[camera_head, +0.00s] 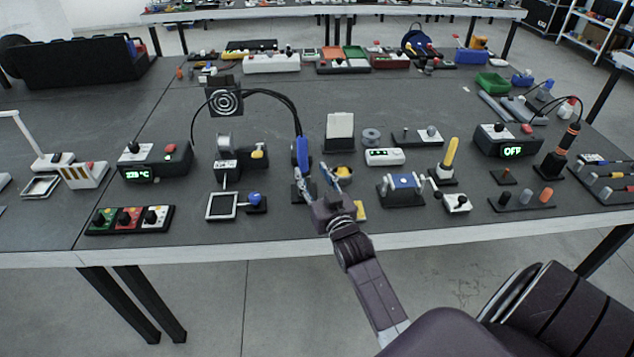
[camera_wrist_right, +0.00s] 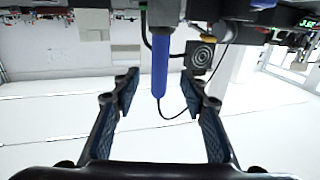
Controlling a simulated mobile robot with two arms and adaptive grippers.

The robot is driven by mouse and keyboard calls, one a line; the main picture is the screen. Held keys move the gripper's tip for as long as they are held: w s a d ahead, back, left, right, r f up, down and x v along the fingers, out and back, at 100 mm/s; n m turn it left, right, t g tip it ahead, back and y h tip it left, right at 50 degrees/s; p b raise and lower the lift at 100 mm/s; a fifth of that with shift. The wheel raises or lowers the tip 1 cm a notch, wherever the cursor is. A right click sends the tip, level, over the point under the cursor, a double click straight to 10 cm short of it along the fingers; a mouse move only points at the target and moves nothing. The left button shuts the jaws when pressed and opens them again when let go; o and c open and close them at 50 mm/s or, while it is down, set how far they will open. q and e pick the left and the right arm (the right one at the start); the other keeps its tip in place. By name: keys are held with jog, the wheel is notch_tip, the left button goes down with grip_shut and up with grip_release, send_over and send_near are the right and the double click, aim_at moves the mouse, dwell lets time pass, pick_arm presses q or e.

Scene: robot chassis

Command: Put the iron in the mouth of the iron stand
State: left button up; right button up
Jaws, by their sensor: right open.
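The iron (camera_head: 301,151) has a blue handle and stands upright near the table's middle. A black cable leaves its top end. The black stand (camera_head: 299,193) is at its lower end, partly hidden by my gripper; I cannot tell whether the iron's tip is inside its mouth. My right gripper (camera_head: 319,176) is open, just right of and in front of the iron. In the right wrist view the blue handle (camera_wrist_right: 160,68) shows between the two spread fingers (camera_wrist_right: 160,78), with a visible gap on both sides. My left gripper is not in view.
A lit station (camera_head: 156,160) sits at left, and a fan-like black unit (camera_head: 224,101) stands behind the cable. A blue-and-grey vise (camera_head: 402,188) and a yellow-handled tool (camera_head: 450,153) stand to the right. A station reading OFF (camera_head: 508,142) is farther right. The front table edge is close.

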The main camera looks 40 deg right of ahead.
jog(key=shift+v, duration=1.8)
jog(key=shift+r, duration=0.1)
notch_tip(320, 180, up, 10)
jog(key=p, duration=1)
jog(key=shift+a, duration=0.1)
